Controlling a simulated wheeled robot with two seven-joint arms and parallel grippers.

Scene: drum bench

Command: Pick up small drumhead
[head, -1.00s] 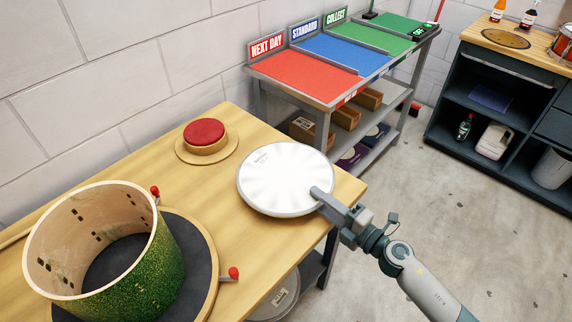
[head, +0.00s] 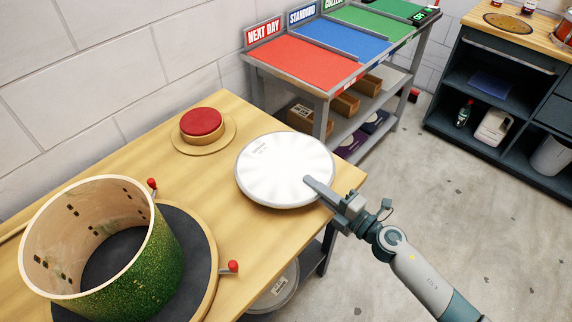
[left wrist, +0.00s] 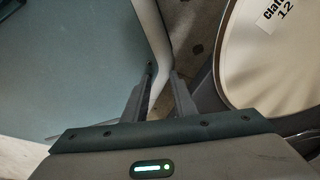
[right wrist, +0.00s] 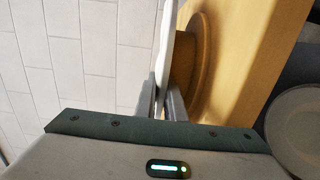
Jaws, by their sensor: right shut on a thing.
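The round white drumhead (head: 278,168) lies near the right end of the wooden bench in the head view. My right gripper (head: 310,184) is shut on its right-hand rim, one finger over the top face. In the right wrist view the drumhead (right wrist: 166,40) shows edge-on between the fingers (right wrist: 160,92).
A green drum shell (head: 105,245) stands on a dark round turntable (head: 190,240) with red-knobbed levers. A red button (head: 201,122) is behind it. Another drumhead (head: 280,292) is under the bench; a labelled round drumhead (left wrist: 268,55) shows in the left wrist view. The coloured shelf (head: 300,65) stands beyond.

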